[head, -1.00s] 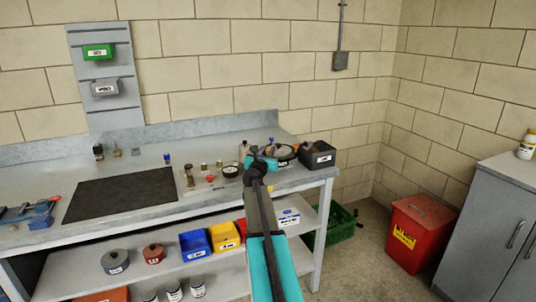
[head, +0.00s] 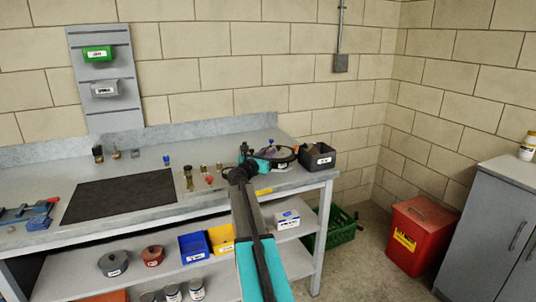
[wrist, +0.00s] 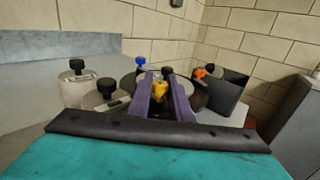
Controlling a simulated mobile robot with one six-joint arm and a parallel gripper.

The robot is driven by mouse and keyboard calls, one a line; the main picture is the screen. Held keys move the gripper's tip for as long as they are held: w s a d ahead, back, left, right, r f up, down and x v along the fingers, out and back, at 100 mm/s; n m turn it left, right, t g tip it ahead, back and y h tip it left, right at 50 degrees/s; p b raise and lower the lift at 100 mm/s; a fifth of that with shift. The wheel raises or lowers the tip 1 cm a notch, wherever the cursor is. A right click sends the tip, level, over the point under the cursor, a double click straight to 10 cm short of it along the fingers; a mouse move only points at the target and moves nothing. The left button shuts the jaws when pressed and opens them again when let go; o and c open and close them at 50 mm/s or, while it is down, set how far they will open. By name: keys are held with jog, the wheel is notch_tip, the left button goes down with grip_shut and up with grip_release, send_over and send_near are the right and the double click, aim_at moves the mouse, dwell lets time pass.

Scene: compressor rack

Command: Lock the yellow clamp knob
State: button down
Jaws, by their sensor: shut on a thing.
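The yellow clamp knob (wrist: 159,89) shows in the wrist view between the two purple fingers of my gripper (wrist: 162,88). The fingers are shut on its sides. It sits above a round grey part that is mostly hidden behind the fingers. In the head view my gripper (head: 268,153) is at the right end of the bench, by a round dark-rimmed fixture (head: 284,155). The yellow knob cannot be made out there, hidden by my gripper and arm.
In the wrist view, black-knobbed weights (wrist: 107,92) stand to the left, a blue knob (wrist: 140,60) behind, and an orange knob (wrist: 200,72) beside a dark bin (wrist: 228,97) to the right. A black mat (head: 120,196) covers the bench's middle.

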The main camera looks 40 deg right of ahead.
jog(key=c, duration=1.9)
grip_release()
jog(key=shift+a, duration=0.15)
jog(key=shift+b+v, duration=0.4)
jog(key=shift+v, duration=6.45)
